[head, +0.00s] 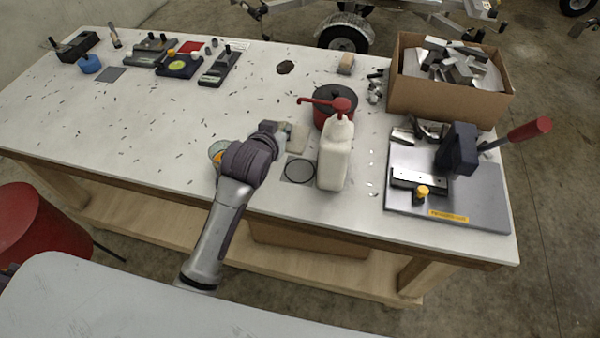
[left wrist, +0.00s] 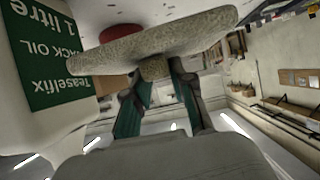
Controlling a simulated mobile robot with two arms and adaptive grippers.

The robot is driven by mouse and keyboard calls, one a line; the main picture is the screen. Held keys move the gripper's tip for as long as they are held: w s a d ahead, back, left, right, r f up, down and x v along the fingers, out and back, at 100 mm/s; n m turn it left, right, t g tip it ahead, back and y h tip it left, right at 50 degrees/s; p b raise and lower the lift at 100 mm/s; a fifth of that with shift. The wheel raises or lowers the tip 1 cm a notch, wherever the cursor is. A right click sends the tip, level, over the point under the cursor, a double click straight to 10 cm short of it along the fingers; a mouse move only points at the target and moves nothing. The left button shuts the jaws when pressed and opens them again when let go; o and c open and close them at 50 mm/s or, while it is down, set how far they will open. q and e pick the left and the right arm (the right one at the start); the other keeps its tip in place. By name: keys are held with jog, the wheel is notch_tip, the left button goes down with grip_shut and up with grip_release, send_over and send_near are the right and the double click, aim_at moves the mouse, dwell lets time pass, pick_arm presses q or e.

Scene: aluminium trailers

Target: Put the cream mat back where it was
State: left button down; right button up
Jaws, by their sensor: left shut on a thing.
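My left gripper (head: 284,131) is shut on the cream mat (head: 298,138) and holds it above the white table, just left of the white oil bottle (head: 334,160). In the left wrist view the mat (left wrist: 155,42) is a speckled beige slab, with a short stub under it between the two fingers (left wrist: 160,72). A grey square with a black ring (head: 299,171) lies on the table below the mat, beside the bottle's foot. The bottle's green label (left wrist: 40,55) is close to the mat in the left wrist view. My right gripper is not in view.
A cardboard box (head: 440,104) of metal offcuts and a grey plate with a red-handled clamp (head: 470,200) are at right. A small round dish (head: 214,150) is partly hidden by my arm. The table's left middle holds only scattered shavings.

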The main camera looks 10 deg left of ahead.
pick_arm(q)
jog(key=f, duration=0.4)
jog(key=a+f, duration=0.1)
jog(key=f, duration=0.1)
jog(key=shift+f, duration=0.2)
jog(key=f, duration=0.3)
jog(key=shift+s+d+p, duration=0.15)
jog(key=shift+d+p, duration=0.05)
jog(key=shift+p, duration=0.15)
jog(key=shift+f, duration=0.45)
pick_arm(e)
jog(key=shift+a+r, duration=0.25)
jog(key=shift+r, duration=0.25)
pick_arm(q)
jog(key=shift+f, duration=0.1)
jog(key=c, duration=1)
grip_release()
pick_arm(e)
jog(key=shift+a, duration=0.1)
pick_arm(q)
jog(key=shift+r, duration=0.2)
jog(key=v, duration=1.2)
jog(key=shift+b, duration=0.35)
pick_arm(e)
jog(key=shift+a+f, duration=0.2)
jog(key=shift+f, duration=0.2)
